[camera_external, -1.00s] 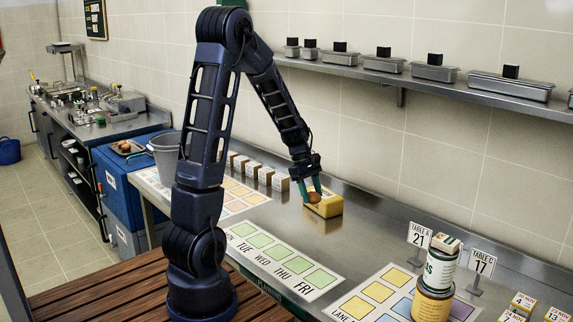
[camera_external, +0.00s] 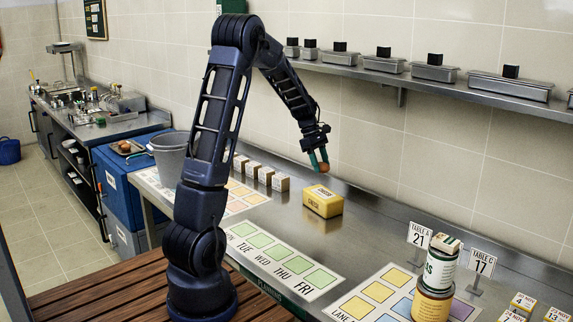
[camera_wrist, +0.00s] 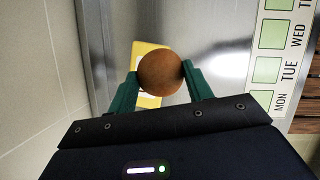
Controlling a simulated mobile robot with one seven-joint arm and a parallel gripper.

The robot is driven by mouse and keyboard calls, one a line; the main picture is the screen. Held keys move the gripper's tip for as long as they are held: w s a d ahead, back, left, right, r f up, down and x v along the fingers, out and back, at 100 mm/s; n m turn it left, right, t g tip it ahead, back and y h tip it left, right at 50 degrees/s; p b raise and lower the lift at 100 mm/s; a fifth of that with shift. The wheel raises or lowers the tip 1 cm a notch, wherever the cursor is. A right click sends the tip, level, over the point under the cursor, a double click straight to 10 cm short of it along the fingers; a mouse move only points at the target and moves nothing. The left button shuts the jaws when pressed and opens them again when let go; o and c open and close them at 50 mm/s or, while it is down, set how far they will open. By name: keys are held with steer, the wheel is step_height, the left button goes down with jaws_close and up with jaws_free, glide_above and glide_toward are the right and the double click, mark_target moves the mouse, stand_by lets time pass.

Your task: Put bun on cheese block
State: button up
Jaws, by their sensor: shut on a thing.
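The bun (camera_external: 324,167) is small, round and brown. My gripper (camera_external: 319,163) is shut on it and holds it in the air above the cheese block. In the wrist view the bun (camera_wrist: 160,73) sits between the green fingertips of my gripper (camera_wrist: 160,75). The cheese block (camera_external: 323,202) is a yellow box-shaped block lying on the steel counter, with lettering on its side. In the wrist view the cheese block (camera_wrist: 148,52) shows behind the bun, which hides part of it. The bun and the block are apart.
Several small boxes (camera_external: 265,175) stand in a row left of the block. A mat with green squares (camera_external: 285,255) lies at the front. Stacked cans (camera_external: 437,275) and table signs stand at the right. A wall shelf (camera_external: 400,75) with metal pans runs behind. Counter around the block is clear.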

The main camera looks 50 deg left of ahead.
glide_above(324, 193)
steer(key=a, duration=0.1)
steer(key=f, duration=0.1)
steer(key=shift+n, duration=0.3)
steer(key=shift+s+f, duration=0.15)
steer(key=shift+f, duration=2.45)
steer(key=shift+s+f, duration=0.1)
steer(key=shift+f, duration=2.45)
steer(key=shift+f, duration=0.15)
steer(key=o, duration=1)
steer(key=shift+c, duration=0.2)
